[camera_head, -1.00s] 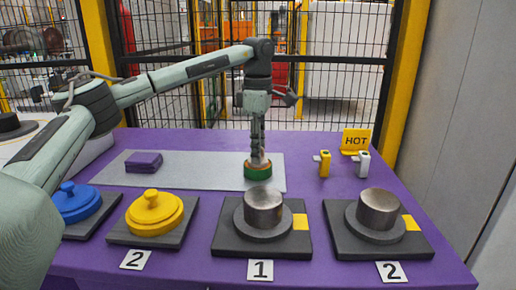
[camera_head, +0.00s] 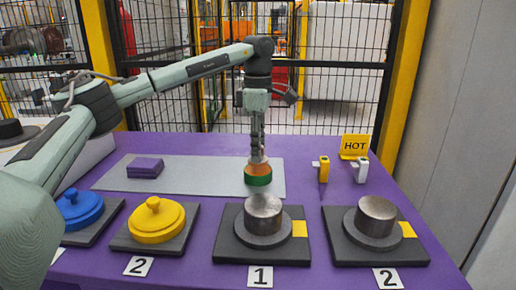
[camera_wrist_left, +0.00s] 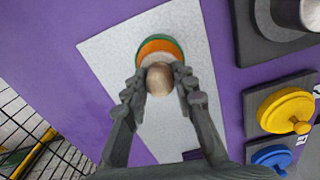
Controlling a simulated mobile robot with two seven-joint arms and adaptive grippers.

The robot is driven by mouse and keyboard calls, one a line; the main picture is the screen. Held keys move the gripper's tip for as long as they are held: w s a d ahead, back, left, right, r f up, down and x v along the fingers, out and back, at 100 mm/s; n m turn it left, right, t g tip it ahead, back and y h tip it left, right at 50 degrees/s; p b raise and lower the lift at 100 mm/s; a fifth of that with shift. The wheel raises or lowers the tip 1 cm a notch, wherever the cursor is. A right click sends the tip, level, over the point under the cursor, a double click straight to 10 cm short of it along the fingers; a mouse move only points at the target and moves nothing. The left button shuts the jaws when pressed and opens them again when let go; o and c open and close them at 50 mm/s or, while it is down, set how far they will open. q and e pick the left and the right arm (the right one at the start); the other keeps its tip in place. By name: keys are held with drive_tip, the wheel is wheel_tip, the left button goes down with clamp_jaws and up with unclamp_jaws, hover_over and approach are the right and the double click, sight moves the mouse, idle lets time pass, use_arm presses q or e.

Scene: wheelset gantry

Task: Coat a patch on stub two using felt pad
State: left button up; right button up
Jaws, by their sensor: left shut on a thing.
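The felt pad (camera_head: 258,174) is a round orange-and-green piece with a pale rounded knob, at the right part of the grey mat (camera_head: 205,178). My left gripper (camera_head: 257,155) is shut on its knob from above; the left wrist view shows the fingers on either side of the knob (camera_wrist_left: 159,78). I cannot tell whether the pad touches the mat. Stub two (camera_head: 376,216) is an upright metal cylinder on a dark round flange and square base, front right, behind a "2" card (camera_head: 388,278). The pad is apart from it. My right gripper is not in view.
Stub one (camera_head: 263,214) stands left of stub two, behind a "1" card (camera_head: 260,277). Yellow (camera_head: 155,222) and blue (camera_head: 80,209) lids sit front left. A purple block (camera_head: 145,168) lies on the mat. A HOT sign (camera_head: 355,146) stands behind yellow (camera_head: 322,168) and white (camera_head: 361,169) devices.

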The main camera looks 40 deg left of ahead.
use_arm(q)
wheel_tip(320, 180, up, 2)
drive_tip(key=shift+r+p, duration=0.25)
drive_tip(key=shift+p, duration=0.55)
drive_tip(key=shift+r, duration=1.1)
